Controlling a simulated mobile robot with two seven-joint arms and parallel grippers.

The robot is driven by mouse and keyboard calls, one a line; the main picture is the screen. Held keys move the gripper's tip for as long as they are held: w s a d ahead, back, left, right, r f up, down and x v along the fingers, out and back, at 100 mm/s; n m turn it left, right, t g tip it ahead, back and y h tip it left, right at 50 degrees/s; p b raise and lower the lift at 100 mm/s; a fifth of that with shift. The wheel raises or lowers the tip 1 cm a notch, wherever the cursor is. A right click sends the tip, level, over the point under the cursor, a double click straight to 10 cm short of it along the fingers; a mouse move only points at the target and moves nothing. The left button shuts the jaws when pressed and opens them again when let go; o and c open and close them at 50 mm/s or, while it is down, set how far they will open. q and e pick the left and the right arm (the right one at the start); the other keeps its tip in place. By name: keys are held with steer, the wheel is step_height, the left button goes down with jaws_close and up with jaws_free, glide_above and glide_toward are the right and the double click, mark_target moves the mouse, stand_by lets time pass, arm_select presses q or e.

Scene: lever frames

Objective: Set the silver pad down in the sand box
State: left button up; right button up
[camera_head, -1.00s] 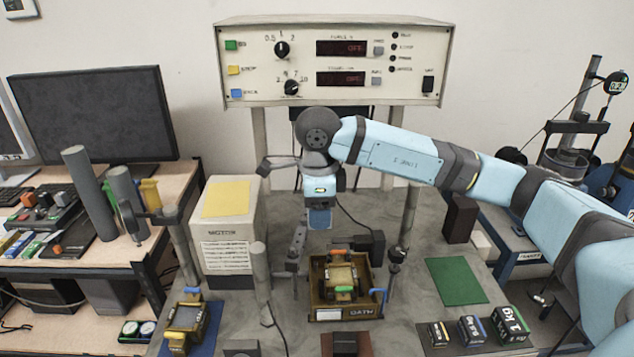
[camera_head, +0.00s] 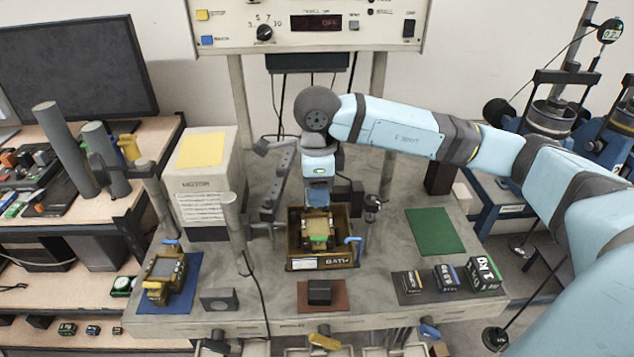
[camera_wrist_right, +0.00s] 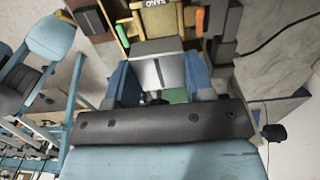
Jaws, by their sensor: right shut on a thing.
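Part of a label on a yellow frame shows upside down at the top of that view. A green part (camera_head: 319,239) lies below the gripper inside the box. Whether the pad touches anything below cannot be told. My left gripper is not in view.
A yellow carrier (camera_head: 163,275) stands on a blue mat at left. A motor housing (camera_head: 207,185) and posts stand left of the box. A green mat (camera_head: 434,231) and several weights (camera_head: 447,277) lie right. A dark block (camera_head: 319,291) stands in front on a brown mat.

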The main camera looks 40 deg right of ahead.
mark_target(317, 226)
steer(key=shift+f+b, duration=0.55)
steer(key=shift+f, duration=0.75)
steer(key=shift+f+b, duration=0.7)
steer(key=shift+f, duration=0.8)
steer(key=shift+f+b, duration=0.65)
steer(key=shift+f, duration=0.15)
steer(key=shift+f+b, duration=0.3)
steer(key=o, duration=1.2)
steer(key=shift+o, duration=0.2)
